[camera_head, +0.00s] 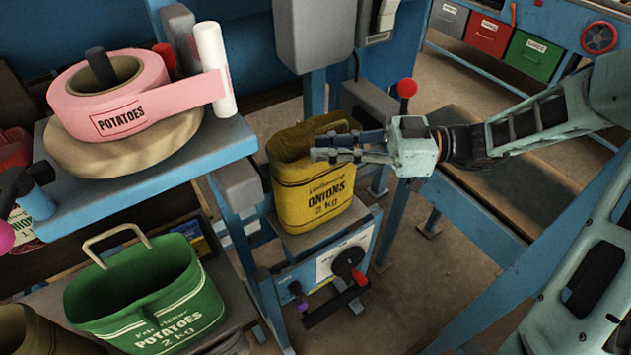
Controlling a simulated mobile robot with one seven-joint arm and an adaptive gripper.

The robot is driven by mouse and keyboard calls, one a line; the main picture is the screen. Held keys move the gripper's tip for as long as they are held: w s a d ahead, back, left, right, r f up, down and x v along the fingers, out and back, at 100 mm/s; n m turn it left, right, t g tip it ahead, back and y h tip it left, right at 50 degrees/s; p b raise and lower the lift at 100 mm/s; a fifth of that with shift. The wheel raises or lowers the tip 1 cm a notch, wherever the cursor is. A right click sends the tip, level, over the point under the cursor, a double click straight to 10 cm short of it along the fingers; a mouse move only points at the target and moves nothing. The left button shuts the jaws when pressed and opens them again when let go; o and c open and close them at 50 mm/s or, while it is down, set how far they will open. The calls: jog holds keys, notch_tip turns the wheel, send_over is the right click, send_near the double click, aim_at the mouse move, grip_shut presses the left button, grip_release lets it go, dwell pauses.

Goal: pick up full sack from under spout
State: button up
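A yellow sack (312,195) labelled "ONIONS 2 kg" stands upright on a small grey-topped stand (325,228). It is below and in front of a grey spout housing (312,35). My gripper (322,147) reaches in from the right, with its fingers pointing left across the upper part of the sack. The fingers overlap the sack's top edge in the picture. I cannot tell whether they are closed on the sack's cloth or only beside it. The sack's contents are hidden.
A green potato sack (150,300) with a handle stands at lower left. A pink "POTATOES" label roll (110,85) sits on a blue shelf, left of the spout. A red-knobbed lever (407,90) rises behind my gripper. Coloured bins (488,35) are at the back right.

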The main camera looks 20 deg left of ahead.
jog(key=x, duration=0.2)
jog(key=shift+s+a, duration=0.1)
jog(key=shift+a, duration=0.25)
jog(key=shift+c, duration=0.2)
grip_shut()
jog(key=shift+r, duration=0.25)
